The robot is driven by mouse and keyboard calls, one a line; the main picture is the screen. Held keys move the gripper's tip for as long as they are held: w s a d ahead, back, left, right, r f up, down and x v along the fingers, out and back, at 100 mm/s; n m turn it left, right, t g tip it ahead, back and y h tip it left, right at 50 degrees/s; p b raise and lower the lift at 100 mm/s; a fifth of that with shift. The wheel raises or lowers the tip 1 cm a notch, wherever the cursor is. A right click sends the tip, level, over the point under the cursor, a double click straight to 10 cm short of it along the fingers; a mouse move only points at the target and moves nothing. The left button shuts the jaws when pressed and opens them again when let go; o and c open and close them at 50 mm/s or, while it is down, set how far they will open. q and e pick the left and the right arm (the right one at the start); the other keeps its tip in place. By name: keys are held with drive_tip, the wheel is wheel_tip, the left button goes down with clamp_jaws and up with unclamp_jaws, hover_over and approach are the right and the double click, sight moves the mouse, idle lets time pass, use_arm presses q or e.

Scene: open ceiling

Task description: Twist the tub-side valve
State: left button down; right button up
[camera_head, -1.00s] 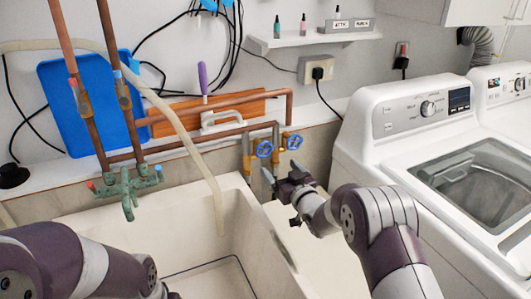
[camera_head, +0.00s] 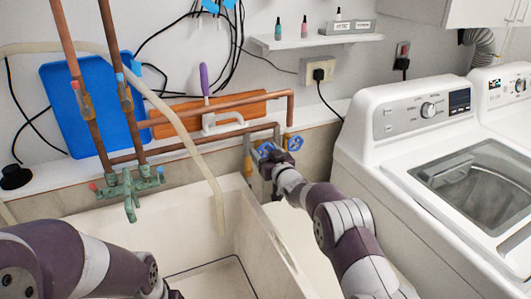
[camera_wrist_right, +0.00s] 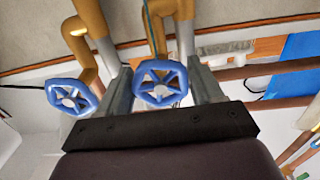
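Two blue handwheel valves sit on brass and grey pipes at the wall. The tub-side valve (camera_head: 263,150) is the left one in the head view, partly hidden by my right gripper (camera_head: 275,160). In the right wrist view this valve (camera_wrist_right: 160,83) sits between the two fingers of my right gripper (camera_wrist_right: 163,88). The fingers stand apart on either side of the wheel; I cannot tell whether they touch it. The other valve (camera_head: 295,142) is just to the right, outside the fingers, and at left in the wrist view (camera_wrist_right: 72,97). My left arm shows at lower left, its gripper out of frame.
The white tub (camera_head: 200,256) lies below the pipes. A green tap (camera_head: 130,190) and copper pipes are at left, with a pale hose (camera_head: 190,140) hanging into the tub. The washing machine (camera_head: 440,150) stands close to my right arm.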

drive_tip(key=c, duration=0.4)
drive_tip(key=shift+f+n+b, duration=0.2)
drive_tip(key=shift+n+b, duration=0.1)
drive_tip(key=shift+b, duration=0.2)
drive_tip(key=shift+c, duration=0.2)
drive_tip(key=n+b, duration=0.2)
drive_tip(key=b, duration=0.1)
drive_tip(key=shift+f+n+b, duration=0.1)
drive_tip(key=shift+n+b, duration=0.2)
drive_tip(key=n+b, duration=0.2)
drive_tip(key=shift+n+b, duration=0.3)
drive_tip(key=shift+d+r+n+b, duration=0.1)
drive_tip(key=shift+r+n+b, duration=0.1)
drive_tip(key=shift+n+b, duration=0.4)
drive_tip(key=o, duration=1)
drive_tip(key=shift+r, duration=0.1)
